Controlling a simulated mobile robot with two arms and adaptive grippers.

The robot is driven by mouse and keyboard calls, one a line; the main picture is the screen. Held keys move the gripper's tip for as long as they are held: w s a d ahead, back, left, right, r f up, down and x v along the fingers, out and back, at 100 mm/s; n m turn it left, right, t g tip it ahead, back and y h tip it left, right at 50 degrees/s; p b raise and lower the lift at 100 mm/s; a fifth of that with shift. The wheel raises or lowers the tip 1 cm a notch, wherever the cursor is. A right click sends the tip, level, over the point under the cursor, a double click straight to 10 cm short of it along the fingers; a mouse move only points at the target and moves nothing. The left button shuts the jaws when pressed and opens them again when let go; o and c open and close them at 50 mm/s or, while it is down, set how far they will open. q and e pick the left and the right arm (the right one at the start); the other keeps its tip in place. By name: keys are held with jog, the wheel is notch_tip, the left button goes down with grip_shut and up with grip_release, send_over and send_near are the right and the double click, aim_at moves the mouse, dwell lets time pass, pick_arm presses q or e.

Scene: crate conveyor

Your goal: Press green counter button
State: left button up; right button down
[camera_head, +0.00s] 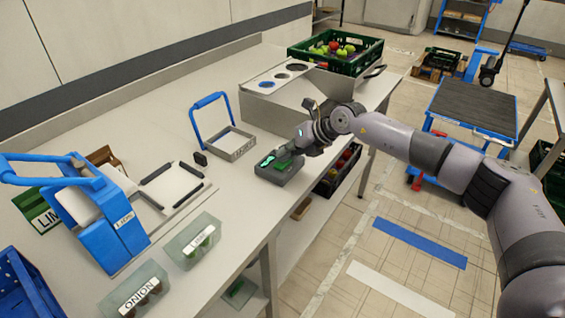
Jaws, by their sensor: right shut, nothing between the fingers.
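The counter (279,175) is a small grey box on the bench, with a lit green display and a green button (284,163) on its top. My right arm reaches in from the right. My right gripper (296,147) is shut and empty, with its fingertips just above the green button. I cannot tell whether they touch it. My left gripper is not in view.
A blue-handled metal frame (232,146) stands left of the counter. A green crate (325,64) of fruit stands at the bench's back. A blue device (112,232) and labelled bins (194,242) are at the left front. A blue cart (474,110) stands on the floor at right.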

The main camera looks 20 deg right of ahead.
jog(key=shift+f, duration=0.35)
dwell(0.5)
jog(key=shift+r+p, duration=0.65)
jog(key=shift+r, duration=0.3)
jog(key=shift+r+p, duration=1.9)
jog(key=shift+r, duration=0.65)
jog(key=shift+a, duration=0.1)
